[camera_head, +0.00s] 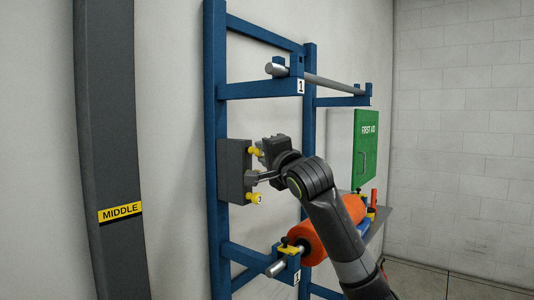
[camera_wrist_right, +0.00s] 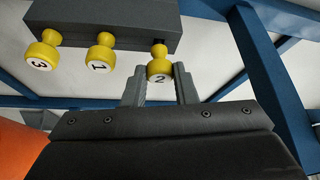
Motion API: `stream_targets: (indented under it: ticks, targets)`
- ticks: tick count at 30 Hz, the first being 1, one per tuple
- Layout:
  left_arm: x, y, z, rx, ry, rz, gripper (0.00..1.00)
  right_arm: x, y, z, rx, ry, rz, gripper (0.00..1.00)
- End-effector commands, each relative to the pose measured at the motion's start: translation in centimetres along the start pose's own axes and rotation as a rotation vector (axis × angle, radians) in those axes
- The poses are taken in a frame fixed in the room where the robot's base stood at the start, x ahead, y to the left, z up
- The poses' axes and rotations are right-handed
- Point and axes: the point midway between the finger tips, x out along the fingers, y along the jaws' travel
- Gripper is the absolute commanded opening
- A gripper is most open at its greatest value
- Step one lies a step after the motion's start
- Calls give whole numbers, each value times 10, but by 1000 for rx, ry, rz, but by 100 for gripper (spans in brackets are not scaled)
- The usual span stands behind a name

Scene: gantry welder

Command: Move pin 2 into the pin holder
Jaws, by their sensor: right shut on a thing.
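The pin holder is a dark grey block (camera_head: 234,170) on the blue rack, and it also shows at the top of the right wrist view (camera_wrist_right: 110,22). Yellow pin 3 (camera_wrist_right: 41,52) and pin 1 (camera_wrist_right: 101,53) sit in it; pin 3 (camera_head: 255,198) is lowest in the head view. My right gripper (camera_wrist_right: 160,80) is shut on yellow pin 2 (camera_wrist_right: 160,66), with one finger on each side. Pin 2 is in line with a dark hole (camera_wrist_right: 160,43) and its head stands farther from the block than the others. I cannot tell how deep it sits. My left gripper is not visible.
Blue rack posts (camera_head: 216,120) stand beside the holder. A steel bar (camera_head: 330,82) lies above and an orange roll (camera_head: 333,230) below, close to my right arm. A green first aid cabinet (camera_head: 366,148) hangs at the right. A dark column (camera_head: 108,150) marked MIDDLE stands left.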

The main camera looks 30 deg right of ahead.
Motion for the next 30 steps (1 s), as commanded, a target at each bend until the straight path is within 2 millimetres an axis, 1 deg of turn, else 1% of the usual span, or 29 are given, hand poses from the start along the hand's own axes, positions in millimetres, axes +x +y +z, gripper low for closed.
stream_targets:
  ticks: [9, 10, 15, 25, 28, 30]
  targets:
    - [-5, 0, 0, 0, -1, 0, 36, 9, -1, 5, 1, 0, -1, 0]
    - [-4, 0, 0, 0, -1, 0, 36, 8, 0, 4, 0, 0, -1, 29]
    - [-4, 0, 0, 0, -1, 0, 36, 8, 0, 4, 0, 0, -1, 51]
    - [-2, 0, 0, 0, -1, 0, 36, 5, 1, 4, 0, 1, 0, 51]
    - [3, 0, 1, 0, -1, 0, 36, -3, 2, 4, -2, 1, -2, 51]
    - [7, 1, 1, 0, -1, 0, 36, -13, 2, 4, -2, 1, -2, 51]
